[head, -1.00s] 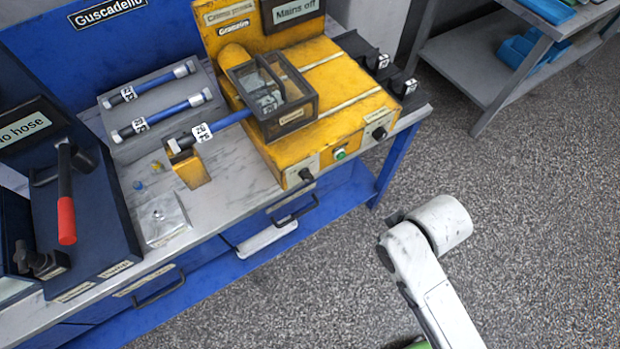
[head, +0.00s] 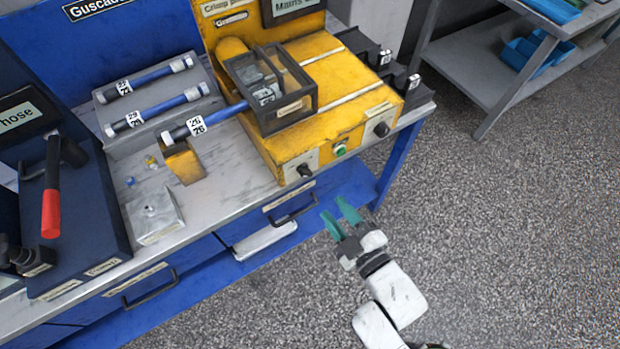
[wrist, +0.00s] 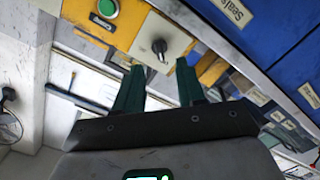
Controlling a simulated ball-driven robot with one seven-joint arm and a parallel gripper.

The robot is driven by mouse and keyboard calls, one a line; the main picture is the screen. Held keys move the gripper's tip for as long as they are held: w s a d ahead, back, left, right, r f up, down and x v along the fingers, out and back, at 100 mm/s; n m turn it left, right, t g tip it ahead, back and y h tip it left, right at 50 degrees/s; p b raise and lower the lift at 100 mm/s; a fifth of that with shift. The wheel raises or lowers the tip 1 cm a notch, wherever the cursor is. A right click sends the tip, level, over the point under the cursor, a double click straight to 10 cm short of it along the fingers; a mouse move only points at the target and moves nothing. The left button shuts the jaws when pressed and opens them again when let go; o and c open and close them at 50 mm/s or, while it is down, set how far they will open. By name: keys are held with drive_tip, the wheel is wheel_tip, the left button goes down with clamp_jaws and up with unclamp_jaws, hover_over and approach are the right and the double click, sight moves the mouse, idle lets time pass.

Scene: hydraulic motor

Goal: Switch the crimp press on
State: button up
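The yellow crimp press (head: 345,85) stands on the bench. Its front carries a left black knob (head: 305,170), a green button (head: 340,149) and a right black knob (head: 381,129). A sign (head: 290,8) above it is cut off; only "Mains" reads. A hose (head: 215,117) lies with one end in the press's dark guard box (head: 270,92). My gripper (head: 336,212) is open and empty, in front of and below the press, touching nothing. In the wrist view, a black knob (wrist: 159,46) shows beyond the open fingertips, with the green button (wrist: 104,8) to its left.
Blue drawers with a handle (head: 293,210) are under the bench top, near my gripper. Two hoses lie on a grey rack (head: 160,95) at left. A red-handled lever (head: 51,200) stands farther left. Floor (head: 500,210) at right is clear, with a grey shelf (head: 470,70) behind.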

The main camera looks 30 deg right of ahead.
sight(308, 176)
drive_tip(key=shift+t, duration=0.3)
drive_tip(key=w, duration=0.3)
drive_tip(key=w+p, duration=0.1)
drive_tip(key=w, duration=0.6)
drive_tip(key=shift+w+a+r+p, duration=0.25)
drive_tip(key=shift+a+r+p, duration=0.05)
drive_tip(key=shift+p, duration=0.05)
clamp_jaws()
